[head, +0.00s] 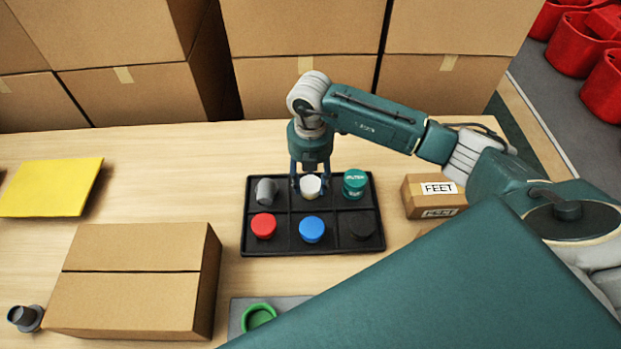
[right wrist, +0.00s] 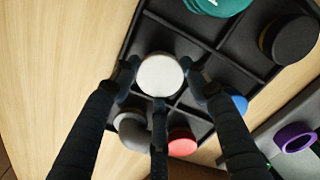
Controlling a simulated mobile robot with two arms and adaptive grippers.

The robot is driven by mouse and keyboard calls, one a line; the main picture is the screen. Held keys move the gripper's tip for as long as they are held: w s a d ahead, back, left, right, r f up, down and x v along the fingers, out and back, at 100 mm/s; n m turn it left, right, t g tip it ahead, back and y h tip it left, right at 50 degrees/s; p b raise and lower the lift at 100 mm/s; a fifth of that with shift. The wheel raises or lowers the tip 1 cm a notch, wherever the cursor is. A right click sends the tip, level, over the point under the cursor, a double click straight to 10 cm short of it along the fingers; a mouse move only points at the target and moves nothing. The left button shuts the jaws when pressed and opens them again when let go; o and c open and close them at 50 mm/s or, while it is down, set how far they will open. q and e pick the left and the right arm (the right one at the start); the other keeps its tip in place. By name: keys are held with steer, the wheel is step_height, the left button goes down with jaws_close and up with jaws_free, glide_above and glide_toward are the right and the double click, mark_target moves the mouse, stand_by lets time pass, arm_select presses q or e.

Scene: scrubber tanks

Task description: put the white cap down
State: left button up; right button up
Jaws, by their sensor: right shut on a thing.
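The white cap (head: 311,188) is at the back middle compartment of the black six-compartment tray (head: 290,249). My right gripper (head: 310,178) points down from above and is shut on the cap. In the right wrist view, the fingers of my right gripper (right wrist: 160,82) close around the white cap (right wrist: 160,75) from several sides. I cannot tell whether the cap touches the tray floor. My left gripper is not in view.
The tray also holds a grey elbow (head: 265,191), a teal cap (head: 355,184), and red (head: 263,226), blue (head: 312,230) and black (head: 359,226) caps. A small FEET box (head: 418,198) stands right; a large carton (head: 130,285) stands front left. Cartons (head: 300,85) line the back.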

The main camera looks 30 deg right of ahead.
mark_target(311, 184)
steer(key=shift+f, duration=0.15)
steer(key=o, duration=0.9)
steer(key=shift+o, duration=0.2)
step_height(311, 184, up, 12)
steer(key=b, duration=0.1)
steer(key=shift+r, duration=0.2)
